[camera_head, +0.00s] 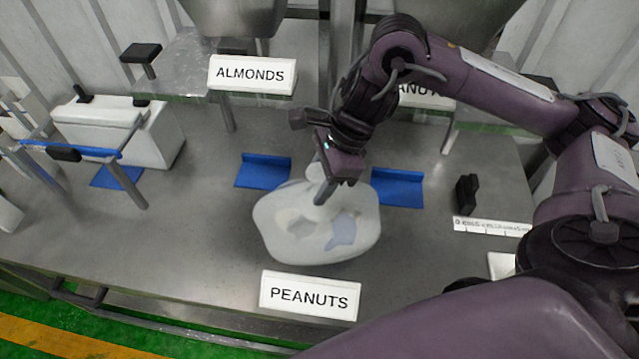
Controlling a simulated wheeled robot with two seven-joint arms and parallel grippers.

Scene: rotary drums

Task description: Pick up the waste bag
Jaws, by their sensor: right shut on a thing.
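The waste bag (300,236) is a translucent white, rounded bag with pale and bluish contents. It is at the middle of the grey metal table (150,245), behind the PEANUTS sign. My right gripper (322,196) reaches in from the right and points down at the top of the bag. It is shut on the bag's gathered neck. The fingers partly hide the neck. I cannot tell whether the bag's underside touches the table. My left gripper is not in view.
A PEANUTS sign (310,296) stands at the table's front edge and an ALMONDS sign (252,75) at the back. Blue brackets (264,171) flank the bag. A white box (105,130) stands at the left. A black block (467,194) and a white ruler-like strip (492,227) are at the right.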

